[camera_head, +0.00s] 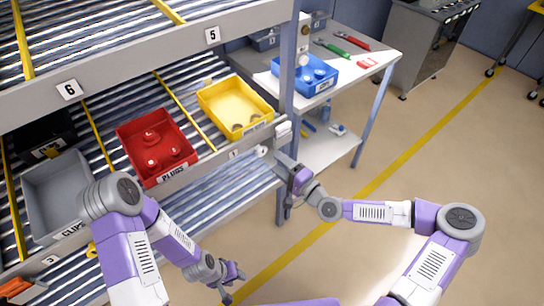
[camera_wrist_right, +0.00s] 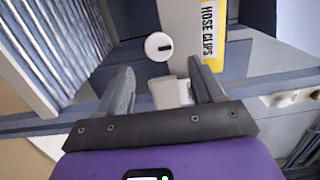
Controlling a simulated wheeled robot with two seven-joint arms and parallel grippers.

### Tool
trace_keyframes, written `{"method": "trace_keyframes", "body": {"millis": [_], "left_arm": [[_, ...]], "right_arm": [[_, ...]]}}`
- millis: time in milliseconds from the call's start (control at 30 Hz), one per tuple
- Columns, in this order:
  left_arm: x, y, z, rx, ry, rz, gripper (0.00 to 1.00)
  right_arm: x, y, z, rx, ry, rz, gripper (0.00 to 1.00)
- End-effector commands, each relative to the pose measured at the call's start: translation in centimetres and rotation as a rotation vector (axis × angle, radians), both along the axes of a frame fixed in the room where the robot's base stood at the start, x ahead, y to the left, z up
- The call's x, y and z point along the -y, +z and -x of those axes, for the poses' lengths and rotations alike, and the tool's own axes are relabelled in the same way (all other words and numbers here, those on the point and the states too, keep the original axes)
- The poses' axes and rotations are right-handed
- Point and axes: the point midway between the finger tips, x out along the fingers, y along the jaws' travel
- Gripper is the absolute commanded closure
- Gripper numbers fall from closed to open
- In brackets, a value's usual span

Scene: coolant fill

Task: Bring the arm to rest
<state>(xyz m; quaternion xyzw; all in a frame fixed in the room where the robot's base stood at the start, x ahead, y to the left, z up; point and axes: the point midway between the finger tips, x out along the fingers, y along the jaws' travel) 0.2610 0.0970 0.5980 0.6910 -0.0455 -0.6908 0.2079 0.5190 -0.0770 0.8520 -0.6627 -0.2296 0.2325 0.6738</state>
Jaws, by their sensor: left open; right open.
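My right gripper (camera_head: 281,163) is raised beside the rack's front post, at the right end of the lower shelf. In the right wrist view its two fingers (camera_wrist_right: 165,88) stand apart, with a white block (camera_wrist_right: 170,92) seen between them; I cannot tell its distance, and nothing looks gripped. A white round piece with a dark slot (camera_wrist_right: 159,46) shows just beyond the fingertips. My left gripper (camera_head: 232,278) hangs low in front of the rack, open and empty, clear of the bins.
The rack shelf holds a grey bin (camera_head: 62,190), a red bin (camera_head: 152,148) with red plugs and a yellow bin (camera_head: 236,108). A side table (camera_head: 385,55) carries a blue bin (camera_head: 305,77) and tools.

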Motion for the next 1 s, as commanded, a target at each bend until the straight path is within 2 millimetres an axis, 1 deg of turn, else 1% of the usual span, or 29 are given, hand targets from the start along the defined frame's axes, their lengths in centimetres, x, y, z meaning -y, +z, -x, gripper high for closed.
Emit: {"method": "trace_keyframes", "body": {"millis": [100,200,633,733,767,867,900,967,1000], "left_arm": [[0.0,0.2,0.0,0.0,0.0,0.0,0.57],[0.0,0.2,0.0,0.0,0.0,0.0,0.57],[0.0,0.2,0.0,0.0,0.0,0.0,0.57],[0.0,0.3,0.0,0.0,0.0,0.0,0.57],[0.0,0.3,0.0,0.0,0.0,0.0,0.57],[0.0,0.8,0.0,0.0,0.0,0.0,0.57],[0.0,1.0,0.0,0.0,0.0,0.0,0.57],[0.0,1.5,0.0,0.0,0.0,0.0,0.57],[0.0,1.8,0.0,0.0,0.0,0.0,0.57]], "right_arm": [[0.5,0.0,0.7,-0.001,-0.001,-0.001,0.32],[0.6,0.0,0.9,-0.001,0.0,-0.001,0.32],[0.6,0.0,0.8,0.0,0.001,0.0,0.32],[0.1,-0.5,1.1,-0.014,0.013,0.014,0.32],[-0.4,-1.0,1.4,-0.026,0.025,0.027,0.32],[-2.7,-3.8,3.2,-0.099,0.09,0.106,0.32],[-3.9,-5.5,4.5,-0.142,0.131,0.157,0.32],[-5.4,-8.5,7.0,-0.216,0.203,0.258,0.32],[-6.1,-10.5,9.0,-0.269,0.254,0.331,0.32]]}}
